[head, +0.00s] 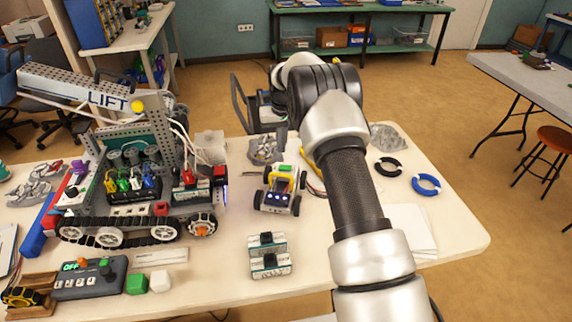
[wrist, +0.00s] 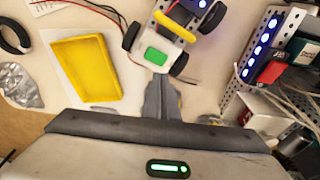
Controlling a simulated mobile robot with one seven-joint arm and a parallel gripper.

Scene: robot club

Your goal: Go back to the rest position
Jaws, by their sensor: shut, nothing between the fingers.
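My gripper (wrist: 160,88) shows in the wrist view with its two dark fingers together and nothing between them. Its fingertips point at the small wheeled robot (wrist: 172,40) with a yellow bar and a green panel. That robot also stands on the table in the head view (head: 279,190). I cannot tell the height of the fingertips above the table. In the head view my arm reaches from the lower right over the table, and the fingers cannot be made out.
A yellow tray (wrist: 86,68) lies left of the fingers in the wrist view. The tracked LIFT robot (head: 130,170) fills the table's left.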

